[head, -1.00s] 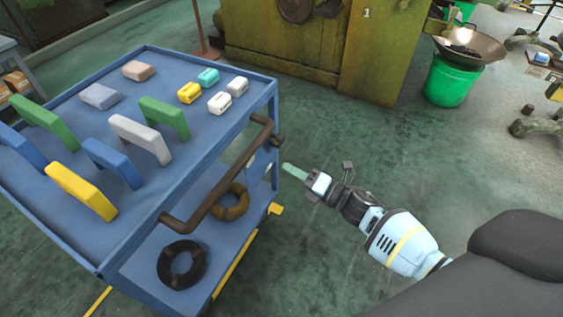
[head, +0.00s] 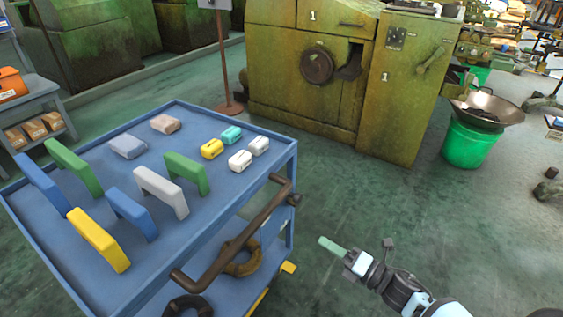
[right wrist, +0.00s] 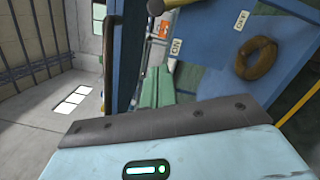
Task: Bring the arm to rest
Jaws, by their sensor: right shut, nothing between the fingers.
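My right gripper (head: 333,246) is in the lower right of the head view, to the right of the blue cart (head: 283,176) and apart from its brown handle (head: 240,232). Its pale green fingers are together and hold nothing. In the right wrist view the green fingers (right wrist: 157,88) also show, in front of the cart's blue side (right wrist: 215,55). My left gripper is not in view.
Blocks and arches, such as a yellow arch (head: 98,240) and a green arch (head: 186,172), stand on the cart top. Rings lie on its lower shelf. A green machine (head: 320,65) and a green bucket (head: 467,145) stand behind. Open floor surrounds my arm.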

